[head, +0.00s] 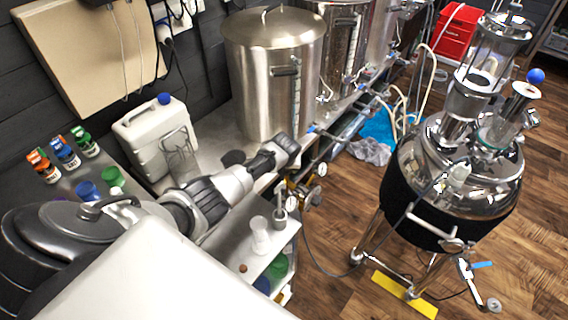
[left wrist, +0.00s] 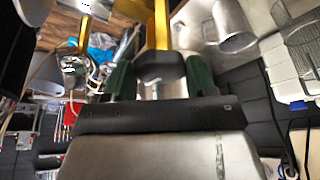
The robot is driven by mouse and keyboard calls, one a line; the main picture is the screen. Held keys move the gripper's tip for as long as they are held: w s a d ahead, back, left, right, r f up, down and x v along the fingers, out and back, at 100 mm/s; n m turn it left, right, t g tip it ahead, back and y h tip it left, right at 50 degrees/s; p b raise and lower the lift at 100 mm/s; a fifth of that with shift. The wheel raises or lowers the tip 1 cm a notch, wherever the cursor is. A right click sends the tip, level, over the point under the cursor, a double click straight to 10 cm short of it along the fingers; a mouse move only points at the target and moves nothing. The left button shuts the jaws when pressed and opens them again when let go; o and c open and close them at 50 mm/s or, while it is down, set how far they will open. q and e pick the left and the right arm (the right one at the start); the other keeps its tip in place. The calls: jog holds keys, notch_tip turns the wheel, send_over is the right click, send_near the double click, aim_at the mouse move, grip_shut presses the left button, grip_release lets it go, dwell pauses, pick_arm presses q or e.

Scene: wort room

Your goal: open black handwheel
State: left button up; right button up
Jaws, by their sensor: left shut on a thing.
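My left gripper (head: 286,150) reaches in from the left, over the bench edge below the large steel kettle. In the left wrist view, the black handwheel (left wrist: 160,66) sits between the two green fingers of my left gripper (left wrist: 159,80), which is shut on it. In the head view the handwheel cannot be made out; my gripper seems to cover it. How far the wheel is turned cannot be told. My right gripper is in neither view.
The steel kettle (head: 272,75) stands behind my gripper. Gauges and piping (head: 312,190) run along the bench edge. A white jerrycan (head: 155,135) and small bottles (head: 64,155) stand to the left. A steel vessel on legs (head: 455,180) stands at right on open wood floor.

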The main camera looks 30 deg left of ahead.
pick_arm(q)
jog(key=n, duration=0.2)
jog(key=shift+w+d+n+g+y, duration=0.1)
jog(key=shift+w+n+g+y, duration=0.05)
jog(key=shift+n+g+y, duration=0.2)
jog(key=n+b, duration=0.1)
jog(key=n, duration=0.2)
jog(key=shift+w+g+y, duration=0.1)
jog(key=shift+g+y, duration=0.25)
jog(key=n+g+b, duration=0.1)
jog(key=n+b, duration=0.1)
jog(key=n, duration=0.2)
jog(key=shift+w+y+b, duration=0.1)
jog(key=shift+y+b, duration=0.25)
jog(key=shift+y, duration=0.05)
jog(key=shift+n+g+b, duration=0.7)
jog(key=shift+n+b, duration=0.05)
jog(key=shift+n, duration=0.2)
jog(key=shift+r, duration=0.1)
jog(key=o, duration=0.9)
